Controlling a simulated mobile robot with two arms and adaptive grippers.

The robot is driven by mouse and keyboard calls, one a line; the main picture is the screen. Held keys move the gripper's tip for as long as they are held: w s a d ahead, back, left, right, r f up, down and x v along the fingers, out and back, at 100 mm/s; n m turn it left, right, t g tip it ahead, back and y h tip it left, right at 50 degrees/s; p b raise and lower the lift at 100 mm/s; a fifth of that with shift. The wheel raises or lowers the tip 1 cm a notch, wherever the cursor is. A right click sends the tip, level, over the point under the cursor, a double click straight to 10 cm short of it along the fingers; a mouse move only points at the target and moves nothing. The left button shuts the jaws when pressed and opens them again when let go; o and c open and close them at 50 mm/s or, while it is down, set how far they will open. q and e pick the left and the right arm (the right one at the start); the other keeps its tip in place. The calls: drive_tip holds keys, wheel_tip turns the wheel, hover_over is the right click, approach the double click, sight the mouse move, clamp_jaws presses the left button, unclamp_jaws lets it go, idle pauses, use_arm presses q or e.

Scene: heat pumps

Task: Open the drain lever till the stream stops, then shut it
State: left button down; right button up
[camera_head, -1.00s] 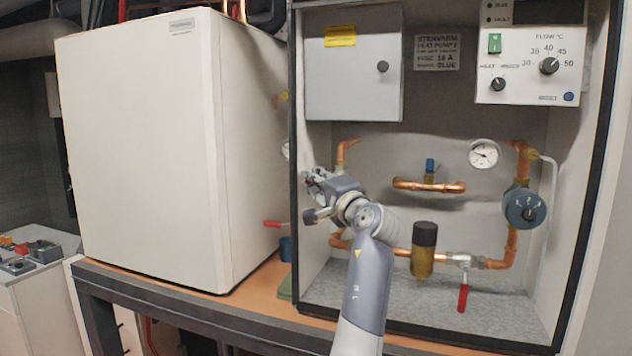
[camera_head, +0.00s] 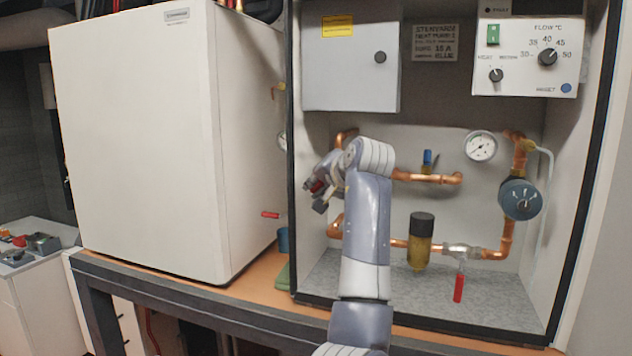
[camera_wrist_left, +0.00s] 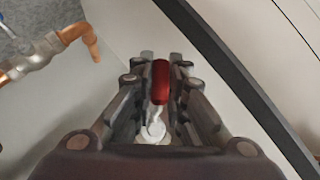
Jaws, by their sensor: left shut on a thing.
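My left gripper (camera_head: 317,194) is at the left inner side of the open cabinet in the head view. In the left wrist view its fingers (camera_wrist_left: 161,70) are shut on a red lever handle (camera_wrist_left: 160,88), with a pale metal fitting (camera_wrist_left: 154,131) below it. A third red lever (camera_head: 459,288) hangs from the lower copper pipe. Which one is the drain lever cannot be told. No stream is visible. My right gripper is not in view.
The white unit (camera_head: 135,145) stands left of the cabinet. Inside are copper pipes (camera_head: 428,178), a brass filter (camera_head: 420,252), a gauge (camera_head: 481,146) and a blue-grey pump (camera_head: 521,199). The cabinet's dark edge (camera_wrist_left: 240,85) runs close to the gripper.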

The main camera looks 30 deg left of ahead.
use_arm(q)
drive_tip(key=n+h, duration=0.1)
drive_tip(key=h, duration=0.1)
drive_tip(key=d+f+n+h, duration=0.1)
drive_tip(key=d+n+h, duration=0.1)
drive_tip(key=h, duration=0.1)
drive_tip(key=shift+w+d+f+h, duration=0.15)
drive_tip(key=shift+w+f+h, duration=0.1)
drive_tip(key=shift+f+h, duration=0.05)
drive_tip(key=shift+d, duration=0.1)
idle(0.5)
drive_tip(key=c, duration=1.6)
unclamp_jaws()
drive_tip(key=shift+r, duration=0.1)
